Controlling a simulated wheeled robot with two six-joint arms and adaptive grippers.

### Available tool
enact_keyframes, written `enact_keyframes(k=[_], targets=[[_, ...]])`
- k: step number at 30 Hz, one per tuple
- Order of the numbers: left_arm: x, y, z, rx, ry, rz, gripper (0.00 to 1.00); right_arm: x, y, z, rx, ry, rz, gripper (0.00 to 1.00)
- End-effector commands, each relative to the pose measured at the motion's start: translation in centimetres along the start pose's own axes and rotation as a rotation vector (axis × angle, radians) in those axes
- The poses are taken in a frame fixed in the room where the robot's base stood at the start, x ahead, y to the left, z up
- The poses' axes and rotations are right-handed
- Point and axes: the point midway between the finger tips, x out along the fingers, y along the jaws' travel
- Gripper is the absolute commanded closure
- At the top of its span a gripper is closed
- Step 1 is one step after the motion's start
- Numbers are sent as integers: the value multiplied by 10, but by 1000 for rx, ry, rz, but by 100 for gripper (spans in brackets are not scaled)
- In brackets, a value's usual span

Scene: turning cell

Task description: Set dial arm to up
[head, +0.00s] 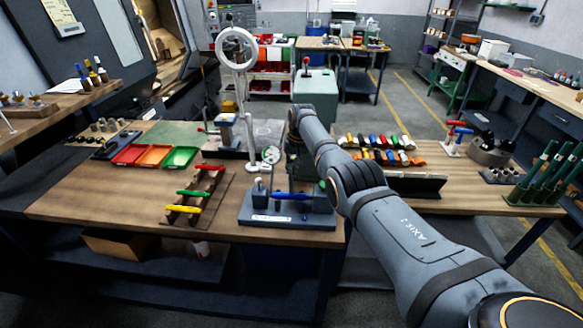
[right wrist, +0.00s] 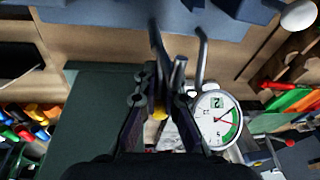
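A round white dial gauge (head: 271,154) with a green sector stands near the table's middle in the head view. In the right wrist view, the dial (right wrist: 217,119) is close, just right of my right gripper (right wrist: 167,58). A thin bent grey arm (right wrist: 203,45) rises beside the dial. The right gripper's fingers are close together, with a narrow gap showing. I cannot tell whether anything is between their tips. In the head view my right arm hides most of this gripper. My left gripper is not in view.
A blue-grey fixture (head: 287,218) with a blue handle stands at the table's front edge. Red, orange and green trays (head: 180,157) and a rack of coloured handles (head: 194,194) lie to the left. A ring lamp (head: 237,48) stands behind. A green-grey box (head: 316,92) is farther back.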

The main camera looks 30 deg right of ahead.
Motion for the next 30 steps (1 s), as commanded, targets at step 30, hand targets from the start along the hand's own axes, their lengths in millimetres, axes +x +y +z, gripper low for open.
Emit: enact_keyframes(k=[30], targets=[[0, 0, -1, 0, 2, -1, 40, -97, 0, -2, 0, 6, -1, 70]])
